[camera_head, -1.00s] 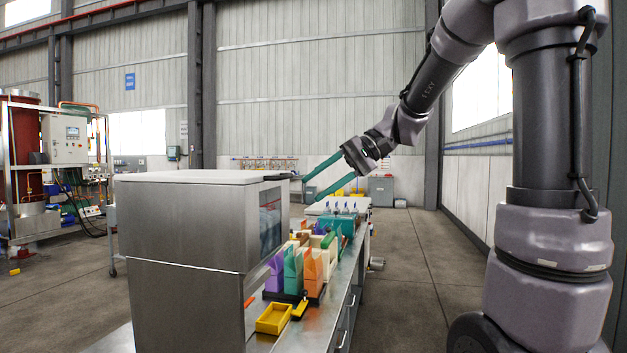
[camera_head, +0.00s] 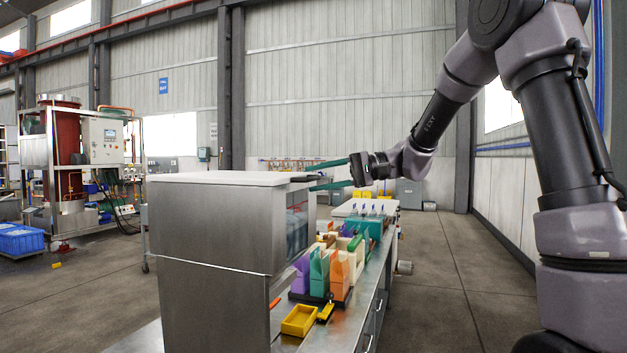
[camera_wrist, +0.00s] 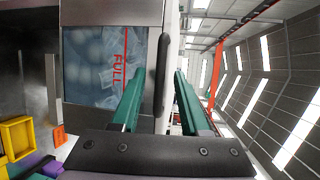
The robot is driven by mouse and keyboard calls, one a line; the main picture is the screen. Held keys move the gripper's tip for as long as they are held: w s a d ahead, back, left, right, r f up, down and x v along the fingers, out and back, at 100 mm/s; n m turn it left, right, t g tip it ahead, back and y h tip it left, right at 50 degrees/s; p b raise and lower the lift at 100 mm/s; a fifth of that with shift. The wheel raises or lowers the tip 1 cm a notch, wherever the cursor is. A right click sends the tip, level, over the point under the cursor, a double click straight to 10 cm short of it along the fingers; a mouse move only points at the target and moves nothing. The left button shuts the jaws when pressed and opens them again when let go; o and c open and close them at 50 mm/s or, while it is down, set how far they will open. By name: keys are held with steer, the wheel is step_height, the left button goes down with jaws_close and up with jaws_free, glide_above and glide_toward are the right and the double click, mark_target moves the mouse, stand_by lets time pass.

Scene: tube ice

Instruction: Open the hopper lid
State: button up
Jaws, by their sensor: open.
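The hopper (camera_head: 205,225) is a steel box with a flat white lid (camera_head: 225,178) lying closed on top. A dark bar handle (camera_head: 303,179) sticks out from the lid's right edge. It also shows in the wrist view (camera_wrist: 161,75). A window (camera_wrist: 95,60) with a red FULL mark shows ice inside. My gripper (camera_head: 312,178) has long teal fingers, one above and one below the handle's level, spread apart. In the wrist view my gripper (camera_wrist: 160,72) has the handle between its fingertips, with gaps visible on both sides.
A steel bench (camera_head: 372,290) right of the hopper carries coloured scoops (camera_head: 320,270) in a rack, a yellow tray (camera_head: 299,320) and a teal box (camera_head: 362,227). Open floor lies right of the bench. Process equipment (camera_head: 75,150) stands at the far left.

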steer(key=shift+a+f, duration=0.15)
steer(key=shift+a, duration=0.65)
jaws_close()
steer(key=shift+s, duration=0.1)
